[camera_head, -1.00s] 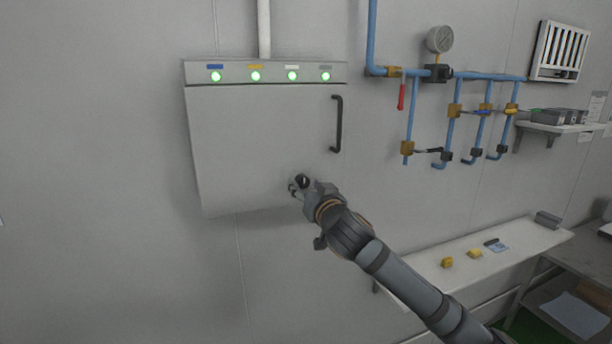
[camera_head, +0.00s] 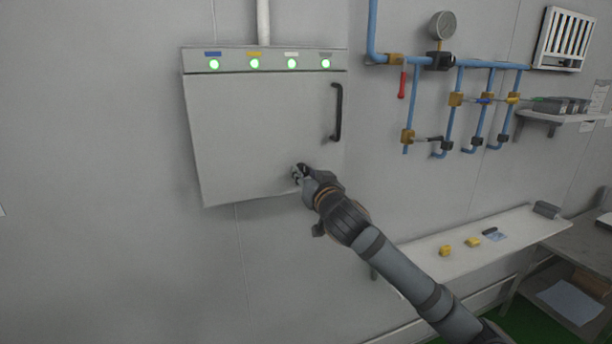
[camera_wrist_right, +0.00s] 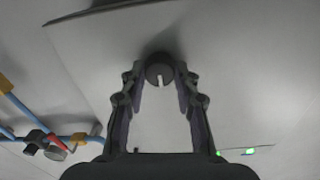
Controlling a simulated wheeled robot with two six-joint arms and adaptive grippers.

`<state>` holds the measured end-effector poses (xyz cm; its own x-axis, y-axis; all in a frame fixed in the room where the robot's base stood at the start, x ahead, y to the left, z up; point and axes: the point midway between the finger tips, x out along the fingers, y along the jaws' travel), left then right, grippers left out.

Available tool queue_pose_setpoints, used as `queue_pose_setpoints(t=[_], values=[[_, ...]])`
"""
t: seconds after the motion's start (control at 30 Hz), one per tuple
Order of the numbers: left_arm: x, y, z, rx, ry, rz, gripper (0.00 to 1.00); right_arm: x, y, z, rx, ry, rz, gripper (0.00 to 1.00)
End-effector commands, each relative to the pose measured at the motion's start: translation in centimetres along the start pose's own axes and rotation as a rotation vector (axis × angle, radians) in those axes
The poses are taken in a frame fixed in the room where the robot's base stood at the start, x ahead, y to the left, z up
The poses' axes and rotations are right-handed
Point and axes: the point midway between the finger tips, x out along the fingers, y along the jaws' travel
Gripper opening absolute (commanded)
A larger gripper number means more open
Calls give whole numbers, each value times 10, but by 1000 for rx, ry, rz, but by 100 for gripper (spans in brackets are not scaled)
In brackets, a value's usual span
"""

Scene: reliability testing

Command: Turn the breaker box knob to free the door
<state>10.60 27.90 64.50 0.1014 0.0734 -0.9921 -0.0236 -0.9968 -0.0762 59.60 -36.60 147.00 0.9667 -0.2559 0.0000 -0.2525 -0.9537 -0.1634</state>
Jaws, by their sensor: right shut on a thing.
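The breaker box (camera_head: 255,130) is a grey wall cabinet with its door flat and closed. Its black handle (camera_head: 337,112) is on the door's right side. The knob (camera_wrist_right: 159,69) is a dark round piece with a light slot, low on the door. My right gripper (camera_head: 300,173) reaches the lower right of the door and covers most of the knob in the head view. In the right wrist view my right gripper (camera_wrist_right: 160,82) has its two fingers on either side of the knob, shut on it. My left gripper is not in view.
Several green lights (camera_head: 254,63) line the top strip of the box. Blue pipes (camera_head: 412,100) with valves and a gauge (camera_head: 442,25) are on the wall to the right. A white bench (camera_head: 430,262) with small yellow blocks stands below right.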

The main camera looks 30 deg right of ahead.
Motion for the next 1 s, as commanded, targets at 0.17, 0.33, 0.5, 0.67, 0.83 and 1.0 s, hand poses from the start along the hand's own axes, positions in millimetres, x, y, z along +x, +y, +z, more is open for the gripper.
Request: queue_pose_setpoints(t=[0.17, 0.33, 0.5, 0.67, 0.83, 1.0], values=[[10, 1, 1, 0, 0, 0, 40, 0, 0, 3, 52, -1, 0, 0], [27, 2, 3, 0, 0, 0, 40, 0, 1, 4, 160, -1, 0, 0], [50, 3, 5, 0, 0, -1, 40, 0, 1, 6, 311, -3, 0, 0], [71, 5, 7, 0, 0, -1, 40, 0, 1, 5, 465, -7, -1, 0], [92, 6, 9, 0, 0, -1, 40, 0, 1, 6, 625, -12, 0, 0], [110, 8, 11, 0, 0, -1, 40, 0, 1, 4, 769, -16, 0, 0]])
